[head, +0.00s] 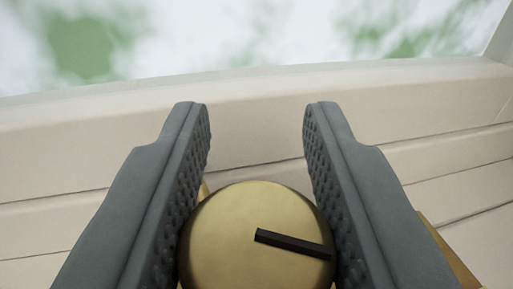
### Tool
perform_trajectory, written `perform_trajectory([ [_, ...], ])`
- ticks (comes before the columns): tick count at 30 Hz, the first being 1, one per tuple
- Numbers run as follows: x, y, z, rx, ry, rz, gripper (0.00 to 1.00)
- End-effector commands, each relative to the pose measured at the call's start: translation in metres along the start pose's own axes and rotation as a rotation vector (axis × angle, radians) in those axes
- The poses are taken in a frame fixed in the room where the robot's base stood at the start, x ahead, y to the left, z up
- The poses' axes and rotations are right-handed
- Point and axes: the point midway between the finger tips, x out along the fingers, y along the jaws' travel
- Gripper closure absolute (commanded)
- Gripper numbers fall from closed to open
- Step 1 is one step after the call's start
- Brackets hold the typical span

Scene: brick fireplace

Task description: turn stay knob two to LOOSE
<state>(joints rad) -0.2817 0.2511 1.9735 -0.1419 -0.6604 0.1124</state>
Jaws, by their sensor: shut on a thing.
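A round brass knob (240,240) is at the bottom middle of the head view, with its lower edge cut off by the frame. A dark bar on its face (294,244) runs from near the middle to the right, tilted slightly down. My gripper (256,118) has one dark grey, studded finger on each side of the knob. The fingers are shut on the knob at its left and right sides. Their tips reach past it with a gap between them. No LOOSE marking or knob number shows. What lies behind the knob is mostly hidden.
Cream horizontal boards (80,160) with dark seams fill the area behind the gripper. A blurred white and green area (240,40) lies above them. A strip of brass or wood colour (450,255) shows at the lower right, partly behind the right finger.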

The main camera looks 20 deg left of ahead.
Motion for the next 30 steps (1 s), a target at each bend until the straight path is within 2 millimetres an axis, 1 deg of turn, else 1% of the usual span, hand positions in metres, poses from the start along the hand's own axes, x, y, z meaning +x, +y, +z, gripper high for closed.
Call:
perform_trajectory([
  [12, 0.0, 0.0, -0.001, 0.0, 0.0, -0.017, 0.91],
  [13, 0.0, 0.0, -0.001, 0.0, 0.0, -0.017, 0.66],
  [16, 0.0, 0.0, -0.001, 0.0, 0.0, -0.017, 0.46],
  [26, -0.002, 0.0, 0.0, 0.0, -0.001, -0.017, 0.46],
  [30, -0.013, 0.0, -0.001, 0.0, 0.0, -0.016, 0.46],
])
